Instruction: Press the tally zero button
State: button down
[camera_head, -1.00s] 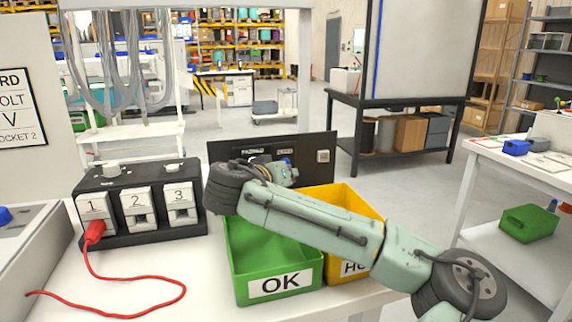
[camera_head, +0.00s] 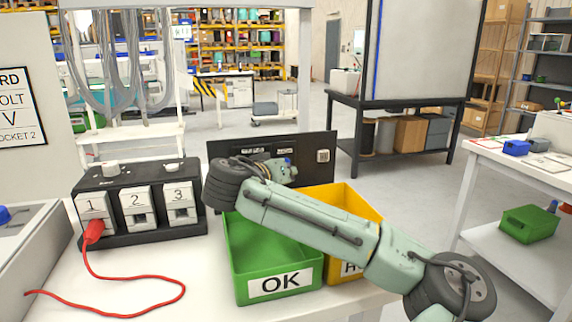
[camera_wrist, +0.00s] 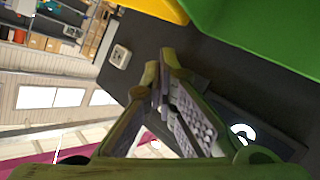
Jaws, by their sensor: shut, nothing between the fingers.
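A dark upright panel (camera_head: 322,138) stands at the back of the table behind the bins. A small pale square button unit (camera_head: 323,156) is on its right part; I take it for the tally zero button. In the wrist view the button unit (camera_wrist: 120,56) shows on the dark panel, upper left of the fingertips. My gripper (camera_wrist: 163,70) is shut and empty, with its fingers close to the panel. The button is apart from the fingers in that view; whether they touch the panel I cannot tell. In the head view my wrist hides part of the panel and its small displays.
A green OK bin (camera_head: 240,278) and a yellow bin (camera_head: 352,194) stand below my forearm. A black block with white numbered switches (camera_head: 137,222) stands left, with a red cable (camera_head: 150,278) looping across the table. The white tabletop in front is mostly clear.

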jog(key=shift+w+a, duration=0.1)
jog(key=shift+w, duration=0.3)
dwell(0.4)
jog(key=shift+s, duration=0.1)
jog(key=shift+s+d+b, duration=0.2)
jog(key=shift+s+b, duration=0.4)
jog(key=shift+s, duration=0.1)
jog(key=shift+s, duration=0.1)
jog(key=s, duration=0.1)
jog(key=s+d+b, duration=0.1)
jog(key=s, duration=0.1)
jog(key=s+b, duration=0.1)
jog(key=shift+s+d, duration=0.3)
